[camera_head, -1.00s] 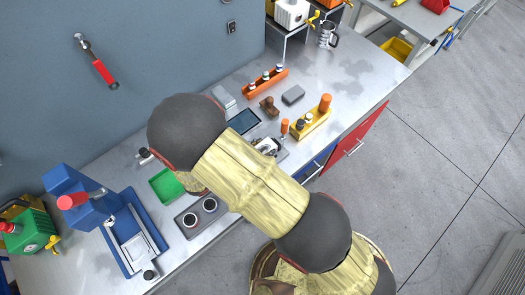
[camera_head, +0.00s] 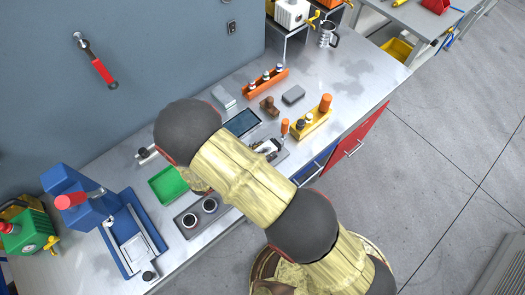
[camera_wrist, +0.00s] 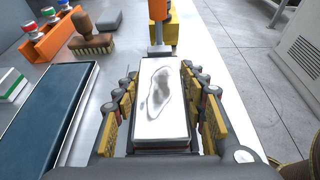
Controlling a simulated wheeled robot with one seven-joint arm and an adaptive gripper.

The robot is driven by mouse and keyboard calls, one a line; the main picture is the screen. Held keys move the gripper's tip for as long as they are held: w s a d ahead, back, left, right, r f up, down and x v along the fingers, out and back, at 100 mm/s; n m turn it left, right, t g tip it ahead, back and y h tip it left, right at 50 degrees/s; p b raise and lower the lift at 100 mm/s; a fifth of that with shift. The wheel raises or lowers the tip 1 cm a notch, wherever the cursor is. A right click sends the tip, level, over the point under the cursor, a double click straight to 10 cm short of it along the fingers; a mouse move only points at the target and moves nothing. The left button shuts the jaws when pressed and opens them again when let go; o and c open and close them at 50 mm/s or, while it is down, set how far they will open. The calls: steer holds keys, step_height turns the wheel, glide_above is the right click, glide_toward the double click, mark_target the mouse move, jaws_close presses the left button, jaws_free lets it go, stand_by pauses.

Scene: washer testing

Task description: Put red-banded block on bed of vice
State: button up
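In the wrist view my gripper (camera_wrist: 165,105) has its yellow-padded fingers on either side of a white block (camera_wrist: 162,100) with a grey blotchy top. The fingers stand apart with narrow gaps beside the block; no firm contact shows. In the head view the block (camera_head: 267,146) shows partly beyond my arm, beside an upright orange handle (camera_head: 285,127). A blue vice-like fixture with a flat grey bed (camera_head: 136,248) stands at the bench's left end; its bed looks empty.
A green tray (camera_head: 168,184) and a grey two-hole holder (camera_head: 186,226) lie between. A dark tablet (camera_wrist: 45,110), a brush (camera_wrist: 90,40) and an orange rack (camera_wrist: 52,38) are near my gripper.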

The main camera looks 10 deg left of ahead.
steer(key=o, duration=0.5)
steer(key=shift+f, duration=0.1)
steer(key=shift+s+a+r, duration=0.15)
steer(key=shift+r, duration=0.15)
steer(key=v, duration=1.1)
steer(key=shift+s+a+r+p, duration=0.15)
steer(key=shift+s+p, duration=0.05)
steer(key=shift+p, duration=0.1)
